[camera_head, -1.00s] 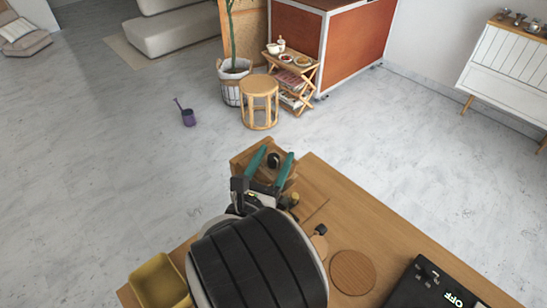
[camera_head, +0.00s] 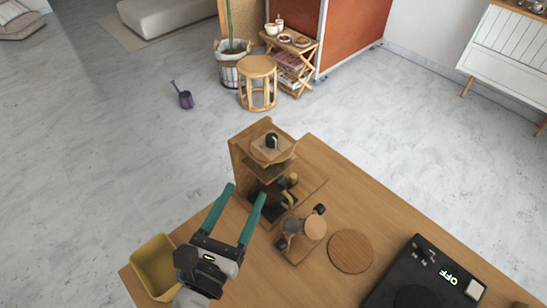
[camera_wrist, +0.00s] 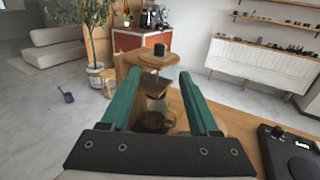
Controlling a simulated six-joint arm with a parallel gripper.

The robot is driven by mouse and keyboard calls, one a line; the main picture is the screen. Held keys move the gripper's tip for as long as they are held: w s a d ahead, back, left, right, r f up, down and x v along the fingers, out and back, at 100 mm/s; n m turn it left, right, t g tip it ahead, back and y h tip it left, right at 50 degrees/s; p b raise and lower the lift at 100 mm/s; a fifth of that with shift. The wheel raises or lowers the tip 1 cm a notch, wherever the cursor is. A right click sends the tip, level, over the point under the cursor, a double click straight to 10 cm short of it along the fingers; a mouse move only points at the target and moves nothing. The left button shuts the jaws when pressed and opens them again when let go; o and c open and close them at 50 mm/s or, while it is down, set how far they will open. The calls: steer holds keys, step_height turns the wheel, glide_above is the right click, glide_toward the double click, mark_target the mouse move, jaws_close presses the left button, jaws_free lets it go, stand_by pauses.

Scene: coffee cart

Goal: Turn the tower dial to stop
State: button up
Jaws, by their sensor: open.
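The wooden tower (camera_head: 245,160) stands at the far left corner of the table. Its dial (camera_head: 271,141), a black knob on a round wooden plate, sits on top. The dial also shows in the wrist view (camera_wrist: 160,50), upright above the tower. I cannot read any stop mark. A glass carafe (camera_wrist: 156,105) stands inside the tower, below the plate. My gripper (camera_head: 246,192) is open and empty, its two teal fingers pointing at the tower from the near left. In the wrist view the fingers (camera_wrist: 158,90) frame the carafe, with the dial beyond and above them. Nothing touches the dial.
A yellow bin (camera_head: 154,266) stands at the table's left edge. A small wooden stand with jars (camera_head: 301,235) and a round wooden coaster (camera_head: 350,251) lie right of the tower.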

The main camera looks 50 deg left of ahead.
steer(key=w+d+f+m+g+h, duration=0.3)
steer(key=w+d+m+h, duration=0.2)
steer(key=d+m+h, duration=0.5)
steer(key=w+d+f+m+g+h, duration=0.35)
steer(key=d+m+h, duration=0.4)
steer(key=d, duration=0.55)
steer(key=s+d+f+m+g, duration=0.5)
steer(key=s+m+g, duration=0.4)
steer(key=m+g, duration=0.4)
steer(key=s+a+r+m+g+y, duration=0.2)
steer(key=s+a+m+g+y, duration=0.2)
steer(key=a+m+g+y, duration=0.55)
steer(key=m+t+y, duration=1.1)
steer(key=m+y, duration=0.7)
glide_toward(267, 136)
steer(key=a, duration=1.2)
steer(key=shift+s+a+f, duration=0.15)
steer(key=shift+s+f, duration=0.1)
steer(key=shift+s, duration=0.1)
